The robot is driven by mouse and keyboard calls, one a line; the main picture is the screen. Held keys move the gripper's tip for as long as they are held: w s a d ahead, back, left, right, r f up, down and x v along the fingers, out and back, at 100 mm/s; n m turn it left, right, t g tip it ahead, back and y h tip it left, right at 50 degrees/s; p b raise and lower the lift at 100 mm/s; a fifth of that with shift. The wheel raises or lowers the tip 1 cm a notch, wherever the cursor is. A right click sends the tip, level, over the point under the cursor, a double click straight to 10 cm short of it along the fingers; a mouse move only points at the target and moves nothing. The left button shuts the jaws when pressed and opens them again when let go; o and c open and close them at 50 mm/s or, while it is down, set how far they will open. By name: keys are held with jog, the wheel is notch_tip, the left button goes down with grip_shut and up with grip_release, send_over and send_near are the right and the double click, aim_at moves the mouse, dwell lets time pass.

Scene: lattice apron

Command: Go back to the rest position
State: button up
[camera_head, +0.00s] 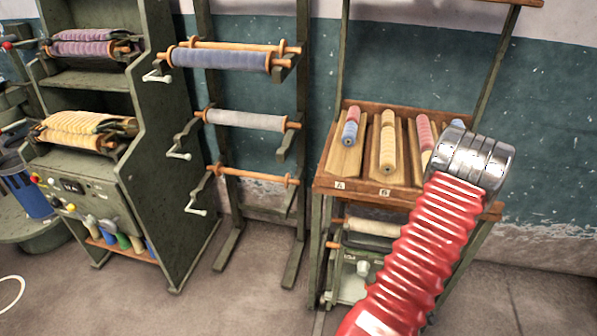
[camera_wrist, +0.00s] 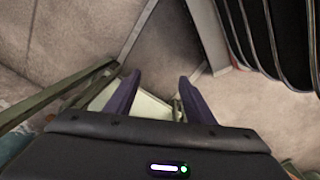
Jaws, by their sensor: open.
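My gripper (camera_wrist: 158,100) shows in the wrist view with its two dark purple fingers apart and nothing between them. It points down toward the floor (camera_wrist: 180,45), with a pale panel behind the fingers. In the head view my red ribbed arm with its silver joint reaches up at the right, in front of the wooden rack (camera_head: 320,186). The gripper itself does not show in the head view.
The rack's slanted slots hold pink, blue and yellow rolls (camera_head: 388,145). A stand with blue (camera_head: 220,58) and grey (camera_head: 245,120) rolls is at the centre. A green machine (camera_head: 150,150) stands left. Floor between them is clear.

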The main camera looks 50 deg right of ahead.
jog(key=w+a+r, duration=0.6)
jog(key=w+r, duration=0.3)
jog(key=r, duration=0.4)
jog(key=w+a+r, duration=0.6)
jog(key=w+r, duration=0.4)
jog(key=r, duration=0.3)
jog(key=w+a+r+n+t, duration=0.3)
jog(key=a+r, duration=0.7)
jog(key=a, duration=0.4)
jog(key=w+a+r+n+t, duration=0.3)
jog(key=a+r, duration=0.8)
jog(key=a, duration=0.4)
jog(key=shift+w+a+n, duration=0.2)
jog(key=shift+w+n, duration=0.4)
jog(key=shift+w, duration=0.3)
jog(key=shift+c, duration=0.5)
